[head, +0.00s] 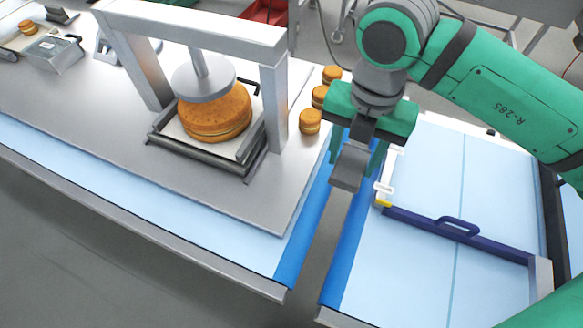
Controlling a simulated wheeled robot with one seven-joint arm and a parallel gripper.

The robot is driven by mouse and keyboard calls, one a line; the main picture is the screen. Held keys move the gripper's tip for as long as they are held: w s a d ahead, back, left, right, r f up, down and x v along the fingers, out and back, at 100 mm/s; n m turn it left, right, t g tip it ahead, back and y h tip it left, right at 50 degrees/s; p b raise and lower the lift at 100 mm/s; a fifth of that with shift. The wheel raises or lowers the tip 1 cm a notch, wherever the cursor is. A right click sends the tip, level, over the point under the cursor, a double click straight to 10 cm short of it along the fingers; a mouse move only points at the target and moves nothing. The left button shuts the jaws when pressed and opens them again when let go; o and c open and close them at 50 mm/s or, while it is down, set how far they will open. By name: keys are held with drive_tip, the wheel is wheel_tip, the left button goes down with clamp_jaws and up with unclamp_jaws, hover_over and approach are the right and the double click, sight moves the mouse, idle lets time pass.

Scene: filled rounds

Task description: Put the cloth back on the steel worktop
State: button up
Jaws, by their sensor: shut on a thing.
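My gripper (355,150), green and pointing down, is shut on a small grey piece that I take to be the cloth (347,172). The grey piece hangs between and below the fingers, and its upper part is partly hidden by them. In the picture it shows over the gap between the left bench and the right table; its exact height is hard to tell. The steel worktop (90,115) is the grey plate on the left bench, and its right edge is to the left of my gripper.
A press frame (270,108) stands on the worktop, its plate (205,80) over a large round cake (215,115). Several small rounds (310,121) line the right edge. A blue handled bar (420,222) lies on the right table. The worktop's front left is clear.

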sight(340, 173)
drive_tip(key=shift+s+a+r, duration=0.2)
drive_tip(key=shift+s+a, duration=0.35)
drive_tip(key=shift+a, duration=0.1)
drive_tip(key=shift+s+a+r, duration=0.15)
drive_tip(key=shift+s+a, duration=0.35)
drive_tip(key=shift+a, duration=0.1)
drive_tip(key=w+a+f, duration=0.7)
drive_tip(key=w, duration=0.1)
drive_tip(key=shift+w+a+f, duration=0.15)
drive_tip(key=shift+a+f, duration=0.2)
drive_tip(key=shift+a, duration=0.05)
drive_tip(key=shift+w+a+f, duration=0.3)
drive_tip(key=shift+w+f, duration=0.05)
drive_tip(key=shift+f, duration=0.25)
drive_tip(key=shift+w+a+f, duration=0.1)
drive_tip(key=shift+f, duration=0.85)
drive_tip(key=shift+w+a+f, duration=0.1)
drive_tip(key=shift+f, duration=0.8)
drive_tip(key=shift+f, duration=0.1)
drive_tip(key=o, duration=1)
